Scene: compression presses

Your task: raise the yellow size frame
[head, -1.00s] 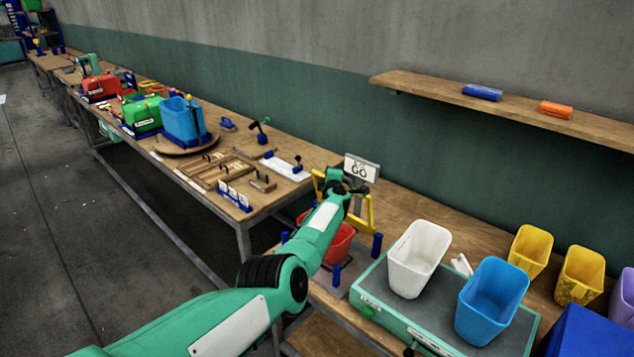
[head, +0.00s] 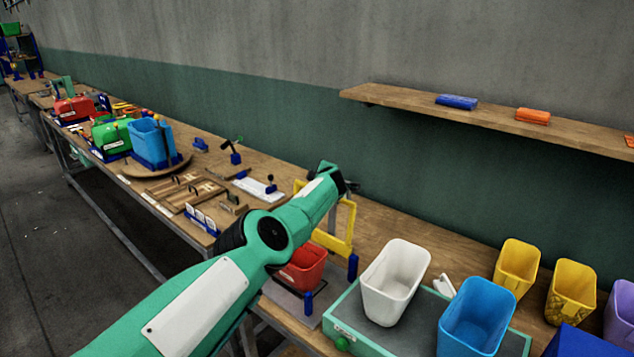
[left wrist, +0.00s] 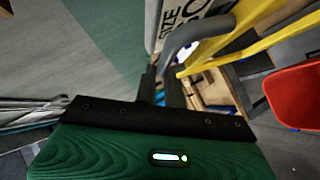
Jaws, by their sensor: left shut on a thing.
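The yellow size frame (head: 337,243) stands over the red bin (head: 303,268) at the near end of the workbench. My left gripper (head: 349,187) is at the top of the frame, and my forearm covers part of it. In the left wrist view, the gripper (left wrist: 160,88) is shut by a grey curved handle (left wrist: 186,38) beside the yellow bars (left wrist: 245,40). A white sign with black letters (left wrist: 172,18) shows behind the handle. The red bin (left wrist: 298,96) is at the right there. The exact grip point is partly hidden. My right gripper is not in view.
A white bin (head: 395,283) and a blue bin (head: 476,315) stand on a green-edged platform right of the frame. Blue posts (head: 353,267) stand by the frame. Yellow bins (head: 517,268) are farther right. A wall shelf (head: 400,101) hangs above; the air between is clear.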

